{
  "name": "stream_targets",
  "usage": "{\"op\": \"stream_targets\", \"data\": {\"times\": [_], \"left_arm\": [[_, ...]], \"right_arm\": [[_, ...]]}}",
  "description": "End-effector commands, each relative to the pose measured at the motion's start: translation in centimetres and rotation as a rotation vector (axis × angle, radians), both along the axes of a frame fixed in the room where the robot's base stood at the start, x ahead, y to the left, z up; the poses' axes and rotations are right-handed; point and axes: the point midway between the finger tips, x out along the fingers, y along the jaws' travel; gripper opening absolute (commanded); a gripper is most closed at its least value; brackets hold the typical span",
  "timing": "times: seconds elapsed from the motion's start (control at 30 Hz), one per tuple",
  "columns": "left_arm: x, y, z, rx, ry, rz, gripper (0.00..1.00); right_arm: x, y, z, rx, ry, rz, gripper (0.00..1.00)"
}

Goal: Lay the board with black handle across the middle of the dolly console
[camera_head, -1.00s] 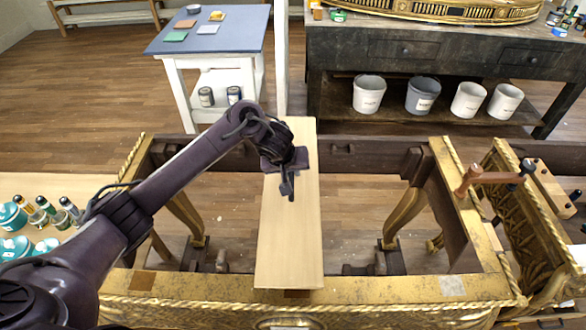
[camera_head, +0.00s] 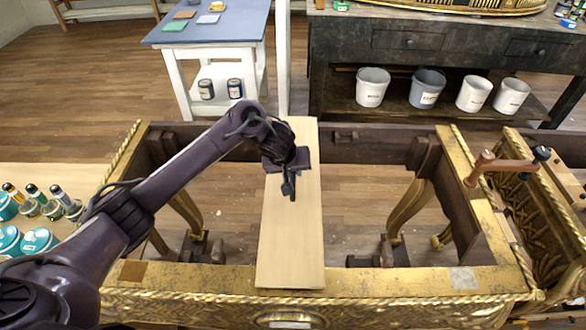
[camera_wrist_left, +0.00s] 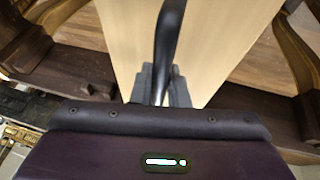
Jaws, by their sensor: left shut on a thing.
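The pale wooden board (camera_head: 291,240) lies lengthwise from the front gilt rail to the back rail of the dolly console (camera_head: 400,280), near its middle. Its near end overlaps the front rail; whether it touches the rails I cannot tell. My left gripper (camera_head: 289,188) is over the board and shut on its black handle, which shows in the left wrist view (camera_wrist_left: 168,40) as a dark bar rising between the fingers (camera_wrist_left: 160,85). In the head view the handle is mostly hidden by the gripper. My right gripper is in neither view.
A clamp with a reddish bar (camera_head: 498,164) sits on the console's right end. Jars and teal tins (camera_head: 38,240) stand on a pale surface at left. A blue-topped table (camera_head: 215,28) and a dark workbench (camera_head: 435,45) with several buckets stand behind.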

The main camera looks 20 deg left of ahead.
Motion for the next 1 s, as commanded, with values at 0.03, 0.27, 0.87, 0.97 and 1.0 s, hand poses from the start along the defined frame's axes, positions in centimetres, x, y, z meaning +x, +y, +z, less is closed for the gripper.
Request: {"op": "stream_targets", "data": {"times": [0.03,0.27,0.87,0.97,1.0], "left_arm": [[0.09,-0.03,0.17,-0.001,-0.003,0.001,0.0],[0.08,-0.04,0.16,-0.002,-0.002,0.001,0.0],[0.06,-0.04,-0.2,-0.002,-0.002,0.0,0.4],[0.03,-0.03,-0.25,-0.001,-0.001,0.001,0.4],[0.03,-0.02,-0.26,-0.001,-0.001,0.001,0.4]], "right_arm": [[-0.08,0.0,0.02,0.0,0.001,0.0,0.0],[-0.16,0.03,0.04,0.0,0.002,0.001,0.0],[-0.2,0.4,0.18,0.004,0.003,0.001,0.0],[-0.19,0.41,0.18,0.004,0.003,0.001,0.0],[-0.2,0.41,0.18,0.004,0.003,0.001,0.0]]}}
